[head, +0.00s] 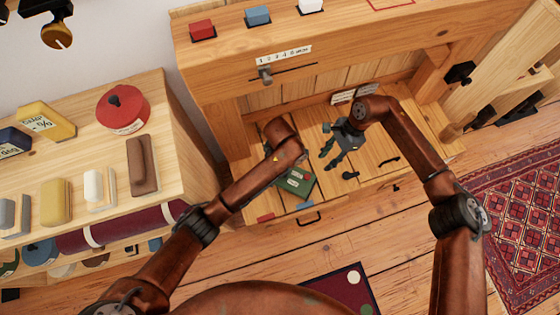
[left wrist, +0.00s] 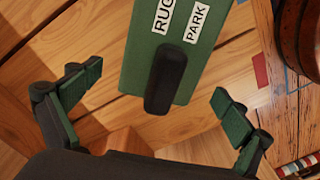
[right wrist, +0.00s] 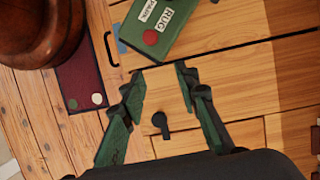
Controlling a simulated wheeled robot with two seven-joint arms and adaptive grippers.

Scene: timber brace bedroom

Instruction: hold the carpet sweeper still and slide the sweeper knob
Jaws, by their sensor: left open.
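The carpet sweeper (head: 299,184) is a green box on the wooden bench, partly hidden by my left arm in the head view. The left wrist view shows the sweeper (left wrist: 207,55) with RUG and PARK labels and a dark block on it. In the right wrist view the sweeper (right wrist: 183,22) has a round red piece beside RUG; I cannot tell which piece is the knob. My left gripper (left wrist: 155,90) is open, its fingers apart on either side of the dark block, not visibly touching. My right gripper (right wrist: 163,72) is open and empty, right of the sweeper (head: 326,147).
A small black knob-like piece (head: 350,175) lies on the bench right of the sweeper. A bench drawer handle (head: 309,220) is in front. A slider rail (head: 290,72) crosses the upper beam.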

